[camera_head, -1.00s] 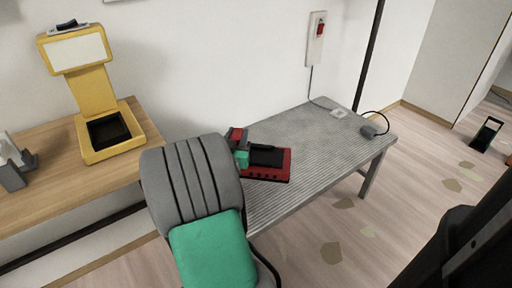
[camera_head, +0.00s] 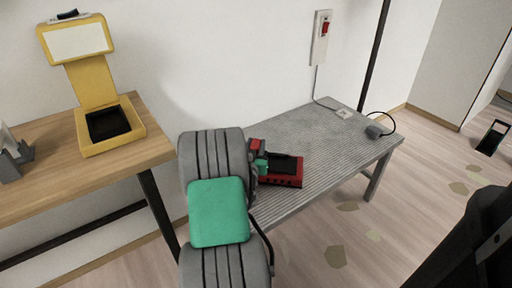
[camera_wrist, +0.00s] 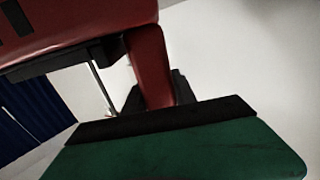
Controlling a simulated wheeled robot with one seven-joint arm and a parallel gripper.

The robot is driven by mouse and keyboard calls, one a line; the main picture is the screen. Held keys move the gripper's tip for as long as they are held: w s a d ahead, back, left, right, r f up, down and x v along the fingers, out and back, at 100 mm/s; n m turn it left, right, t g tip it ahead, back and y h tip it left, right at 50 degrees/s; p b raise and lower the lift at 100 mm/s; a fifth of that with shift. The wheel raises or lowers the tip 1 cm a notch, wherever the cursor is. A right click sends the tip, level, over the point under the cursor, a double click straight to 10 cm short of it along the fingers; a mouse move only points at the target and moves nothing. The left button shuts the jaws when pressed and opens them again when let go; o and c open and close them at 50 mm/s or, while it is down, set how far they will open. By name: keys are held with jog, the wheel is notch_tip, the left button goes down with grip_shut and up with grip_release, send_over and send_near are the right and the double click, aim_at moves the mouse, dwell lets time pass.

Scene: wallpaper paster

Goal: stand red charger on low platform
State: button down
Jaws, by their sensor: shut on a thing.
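The red charger (camera_head: 283,181) has a black recessed top and shows right of my arm in the head view, over the grey ribbed low platform (camera_head: 330,140). In the wrist view its red body (camera_wrist: 75,25) fills the top left and a red bar (camera_wrist: 150,65) runs down from it. My gripper (camera_wrist: 156,92) is shut on that bar, with dark fingers at both sides. In the head view my gripper (camera_head: 259,165) is partly hidden by my arm. The charger looks about upright. I cannot tell whether its underside touches the platform.
A yellow scale-like stand (camera_head: 110,125) sits on a wooden table (camera_head: 55,185) at left. A red-switched wall box (camera_head: 322,38) hangs above. The platform's middle and right are mostly clear.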

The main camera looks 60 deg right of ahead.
jog(key=c, duration=1)
grip_release()
jog(key=shift+f, duration=0.1)
jog(key=shift+r, duration=0.2)
jog(key=b+v, duration=0.2)
jog(key=v, duration=1)
